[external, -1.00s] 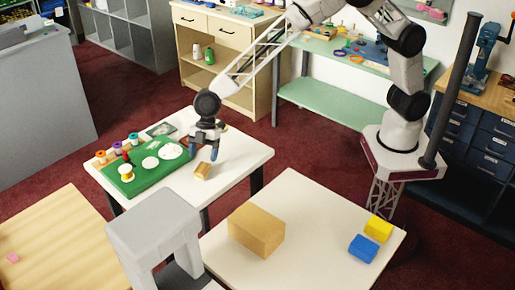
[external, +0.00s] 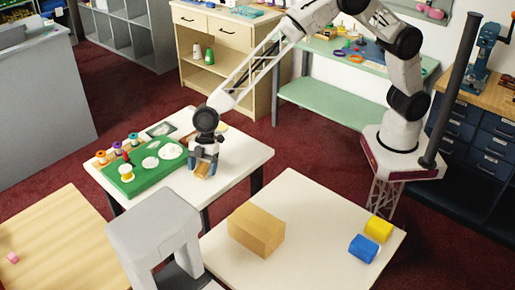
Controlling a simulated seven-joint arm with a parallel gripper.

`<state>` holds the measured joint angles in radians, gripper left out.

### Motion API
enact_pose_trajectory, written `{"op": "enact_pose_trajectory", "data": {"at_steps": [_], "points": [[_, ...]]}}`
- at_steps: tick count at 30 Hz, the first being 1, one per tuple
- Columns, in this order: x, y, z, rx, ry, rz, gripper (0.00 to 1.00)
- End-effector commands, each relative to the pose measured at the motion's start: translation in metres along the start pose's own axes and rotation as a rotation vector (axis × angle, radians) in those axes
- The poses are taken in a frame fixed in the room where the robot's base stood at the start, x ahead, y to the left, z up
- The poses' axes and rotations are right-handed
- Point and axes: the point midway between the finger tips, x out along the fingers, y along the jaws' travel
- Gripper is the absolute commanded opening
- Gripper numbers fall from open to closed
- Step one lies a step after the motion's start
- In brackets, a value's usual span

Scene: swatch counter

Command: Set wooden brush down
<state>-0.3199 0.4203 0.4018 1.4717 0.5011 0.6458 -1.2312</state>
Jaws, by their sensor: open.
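The wooden brush (external: 202,172) is a small tan block. It lies on the white table (external: 236,163), right of the green mat. My gripper (external: 203,174) points down over the brush. Its blue-tipped fingers are open, one on each side of the brush. I cannot tell whether either finger touches it. The gripper hides part of the brush.
The green mat (external: 127,187) holds pale round pieces and a yellow-and-white spool (external: 126,174). Several coloured spools line its left edge. A grey stand (external: 153,222) rises in front of the table. The table's right part is clear.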

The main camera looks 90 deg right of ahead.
Motion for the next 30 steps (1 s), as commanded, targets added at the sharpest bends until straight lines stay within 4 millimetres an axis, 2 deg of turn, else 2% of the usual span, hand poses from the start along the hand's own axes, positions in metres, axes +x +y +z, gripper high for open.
{"op": "enact_pose_trajectory", "data": {"at_steps": [5, 20, 30], "points": [[0.0064, 0.0001, -0.0003, 0.000, 0.000, 0.000, 0.74], [0.0063, 0.0003, -0.0001, 0.001, 0.001, 0.001, 0.74], [0.0062, 0.0004, -0.0001, 0.001, 0.001, 0.001, 0.24]]}}
